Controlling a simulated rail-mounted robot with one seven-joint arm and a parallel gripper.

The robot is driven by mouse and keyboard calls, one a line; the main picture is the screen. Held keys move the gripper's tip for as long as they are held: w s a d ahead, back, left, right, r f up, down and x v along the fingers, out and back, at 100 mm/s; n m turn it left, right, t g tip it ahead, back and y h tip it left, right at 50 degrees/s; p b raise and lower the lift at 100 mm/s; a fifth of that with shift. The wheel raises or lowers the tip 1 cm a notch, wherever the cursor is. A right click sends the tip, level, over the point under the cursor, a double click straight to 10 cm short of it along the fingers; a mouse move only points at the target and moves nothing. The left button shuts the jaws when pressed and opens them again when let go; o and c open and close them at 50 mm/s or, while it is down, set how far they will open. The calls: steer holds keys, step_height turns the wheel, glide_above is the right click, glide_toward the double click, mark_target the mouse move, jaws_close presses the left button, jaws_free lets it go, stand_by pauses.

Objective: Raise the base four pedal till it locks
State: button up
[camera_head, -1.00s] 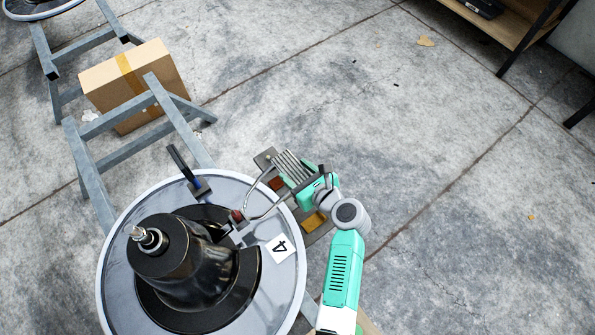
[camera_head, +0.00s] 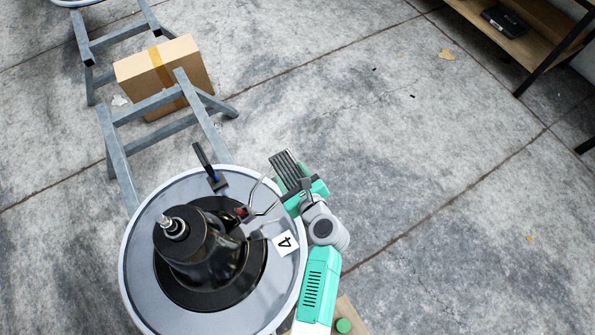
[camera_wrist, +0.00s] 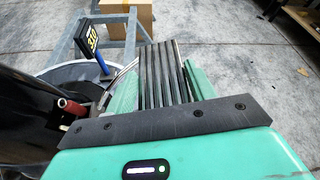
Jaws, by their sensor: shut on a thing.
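The round grey base (camera_head: 150,230) marked with a 4 (camera_head: 286,243) lies at lower centre in the head view, with a black column (camera_head: 195,255) in its middle. Its pedal has a ribbed grey pad (camera_head: 284,162) on bent metal rods (camera_head: 262,205) at the base's right side. My gripper (camera_head: 291,176) is shut on the pad. In the wrist view the pad (camera_wrist: 162,75) stands between the two green fingers of my gripper (camera_wrist: 163,88). The pad looks tilted upward. The pedal's pivot is partly hidden, and I cannot tell whether it is locked.
A wooden shelf (camera_head: 520,30) is at upper right.

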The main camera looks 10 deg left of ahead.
steer(key=shift+f, duration=0.1)
steer(key=o, duration=1.4)
steer(key=p+v, duration=0.3)
steer(key=v, duration=0.5)
steer(key=shift+w, duration=0.1)
